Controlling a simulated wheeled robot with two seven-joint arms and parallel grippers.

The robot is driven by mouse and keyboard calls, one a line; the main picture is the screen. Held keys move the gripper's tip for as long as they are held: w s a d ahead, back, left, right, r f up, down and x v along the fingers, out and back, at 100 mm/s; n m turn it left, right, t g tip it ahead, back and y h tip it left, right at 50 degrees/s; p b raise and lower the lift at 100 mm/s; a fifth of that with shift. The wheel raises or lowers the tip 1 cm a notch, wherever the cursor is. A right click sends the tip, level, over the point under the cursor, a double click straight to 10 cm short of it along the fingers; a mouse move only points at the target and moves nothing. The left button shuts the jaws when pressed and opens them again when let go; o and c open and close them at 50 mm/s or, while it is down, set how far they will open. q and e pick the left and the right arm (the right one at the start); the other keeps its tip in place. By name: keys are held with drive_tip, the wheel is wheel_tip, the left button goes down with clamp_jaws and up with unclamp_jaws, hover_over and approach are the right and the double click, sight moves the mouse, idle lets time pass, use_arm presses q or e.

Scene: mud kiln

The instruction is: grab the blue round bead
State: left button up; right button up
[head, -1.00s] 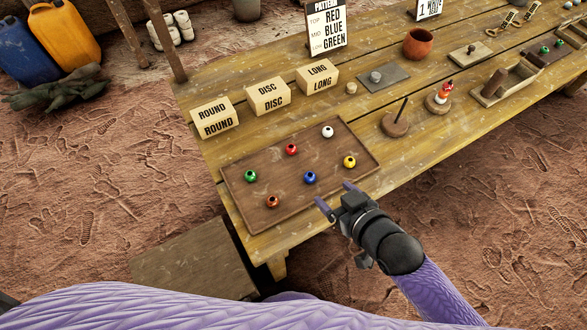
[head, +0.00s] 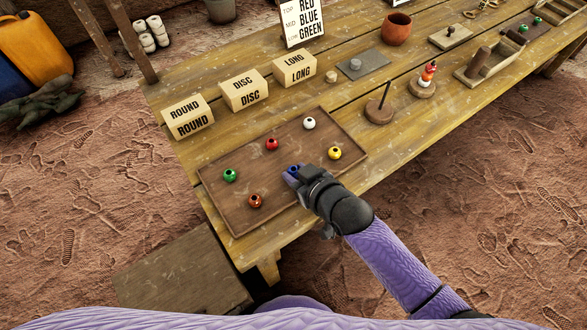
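The blue round bead (head: 294,169) lies on the wooden tray at its near right part, partly hidden by my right gripper. Whether the fingers are closed on the bead is too small and covered to tell. My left gripper is not in view.
The wooden tray (head: 232,212) also holds red (head: 272,144), white (head: 310,123), yellow (head: 334,153), green (head: 230,175) and orange (head: 255,201) beads. Blocks labelled round (head: 187,117), disc (head: 243,89) and long (head: 294,67) stand behind it. A peg stand (head: 379,111) is to the right.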

clamp_jaws()
